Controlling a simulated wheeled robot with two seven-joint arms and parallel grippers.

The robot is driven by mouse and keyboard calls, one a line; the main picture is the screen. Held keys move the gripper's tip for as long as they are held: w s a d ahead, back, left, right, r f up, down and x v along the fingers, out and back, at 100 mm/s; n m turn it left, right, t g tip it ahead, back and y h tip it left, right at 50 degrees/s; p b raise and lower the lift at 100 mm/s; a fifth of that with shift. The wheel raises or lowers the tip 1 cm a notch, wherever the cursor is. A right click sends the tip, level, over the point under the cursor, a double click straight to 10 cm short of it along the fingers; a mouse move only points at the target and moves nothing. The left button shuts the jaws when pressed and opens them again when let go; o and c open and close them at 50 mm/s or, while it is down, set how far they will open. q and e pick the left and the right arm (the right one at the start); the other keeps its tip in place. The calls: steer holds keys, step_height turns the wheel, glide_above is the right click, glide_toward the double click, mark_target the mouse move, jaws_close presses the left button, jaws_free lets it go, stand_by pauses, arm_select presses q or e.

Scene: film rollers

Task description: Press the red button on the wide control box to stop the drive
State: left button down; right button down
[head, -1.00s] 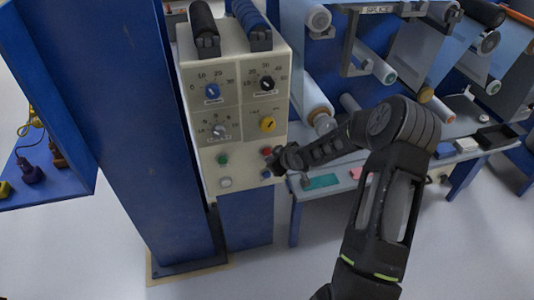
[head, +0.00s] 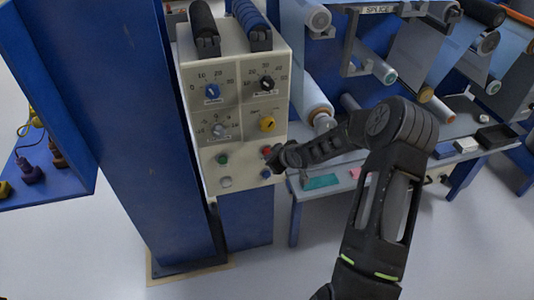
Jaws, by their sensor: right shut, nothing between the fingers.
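The wide control box (head: 236,95) is a cream box on a blue post, with dials and a yellow knob (head: 267,124) on its face. Below them are a green button (head: 222,159), a red button (head: 266,150), a white button (head: 225,182) and a blue button (head: 265,173). My right gripper (head: 274,160) is shut and empty, its tip at the lower right of the box face, right by the red button. The tip partly covers that area, and I cannot tell whether it touches the button. My left gripper is not in view.
A large blue column (head: 120,120) stands left of the box. At right, a machine with film rollers (head: 315,105) stands over a bench with a green mat (head: 321,181) and a black tray (head: 497,136). A blue shelf (head: 50,180) at left holds coloured items.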

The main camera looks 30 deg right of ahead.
steer(key=shift+w+d, duration=0.15)
steer(key=shift+w, duration=0.3)
stand_by(0.9)
steer(key=shift+s, duration=0.15)
steer(key=shift+s+a, duration=0.3)
steer(key=shift+s, duration=0.35)
steer(key=shift+s+a+b, duration=0.1)
steer(key=shift+s+a, duration=0.15)
steer(key=shift+s, duration=0.55)
steer(key=shift+s+a+b, duration=0.1)
steer(key=shift+s+a, duration=0.2)
steer(key=shift+s, duration=0.5)
steer(key=shift+s+a+b, duration=0.1)
steer(key=shift+s+a, duration=0.15)
steer(key=shift+s, duration=0.55)
